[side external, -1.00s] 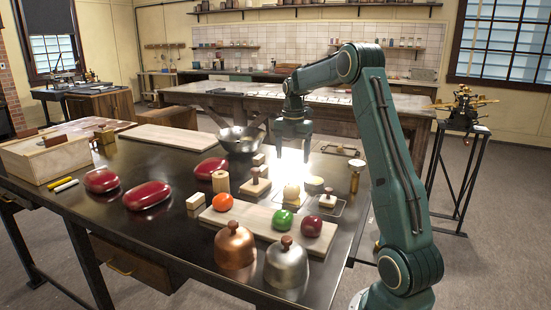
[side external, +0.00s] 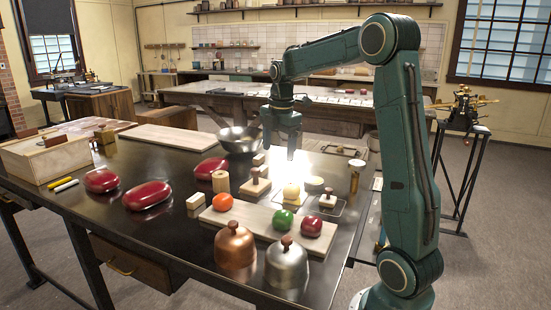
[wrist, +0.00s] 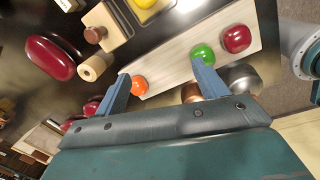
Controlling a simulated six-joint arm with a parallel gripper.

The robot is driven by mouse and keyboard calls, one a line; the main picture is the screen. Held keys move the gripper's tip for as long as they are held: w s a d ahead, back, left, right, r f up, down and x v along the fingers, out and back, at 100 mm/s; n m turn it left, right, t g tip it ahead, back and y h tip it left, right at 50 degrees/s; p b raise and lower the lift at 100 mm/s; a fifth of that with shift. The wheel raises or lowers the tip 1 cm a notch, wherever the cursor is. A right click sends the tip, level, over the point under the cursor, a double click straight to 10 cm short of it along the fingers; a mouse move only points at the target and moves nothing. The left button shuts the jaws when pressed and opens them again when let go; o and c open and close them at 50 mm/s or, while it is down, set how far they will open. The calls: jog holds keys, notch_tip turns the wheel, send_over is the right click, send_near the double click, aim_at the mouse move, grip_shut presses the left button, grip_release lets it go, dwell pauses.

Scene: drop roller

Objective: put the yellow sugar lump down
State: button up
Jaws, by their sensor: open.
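A yellow lump (side external: 291,193), likely the sugar lump, rests among the small items at the right of the dark table, beside the back edge of a pale board. In the wrist view a yellow piece (wrist: 145,3) is cut by the top edge. My gripper (side external: 280,153) is open and empty, pointing down above the table, behind and above the lump and apart from it. The wrist view shows its two blue fingers (wrist: 163,82) spread with nothing between them.
The pale board (side external: 262,219) bears an orange ball (side external: 223,202), a green ball (side external: 283,220) and a dark red piece (side external: 311,227). Copper (side external: 235,248) and steel (side external: 287,264) domes stand in front. A wood-handled stamp (side external: 255,187) and a pan (side external: 238,140) are near my gripper.

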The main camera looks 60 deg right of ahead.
jog(key=s+a+r+m+t, duration=0.1)
jog(key=s+a+r+m, duration=0.15)
jog(key=a, duration=0.55)
jog(key=s+a+f+m+t, duration=0.1)
jog(key=s+a+m+t, duration=0.2)
jog(key=s+a+m, duration=0.8)
jog(key=s+a, duration=0.4)
jog(key=a, duration=0.2)
jog(key=shift+s+f+m+t+y, duration=0.2)
jog(key=shift+f+m+t+y, duration=0.1)
jog(key=shift+f+m, duration=0.1)
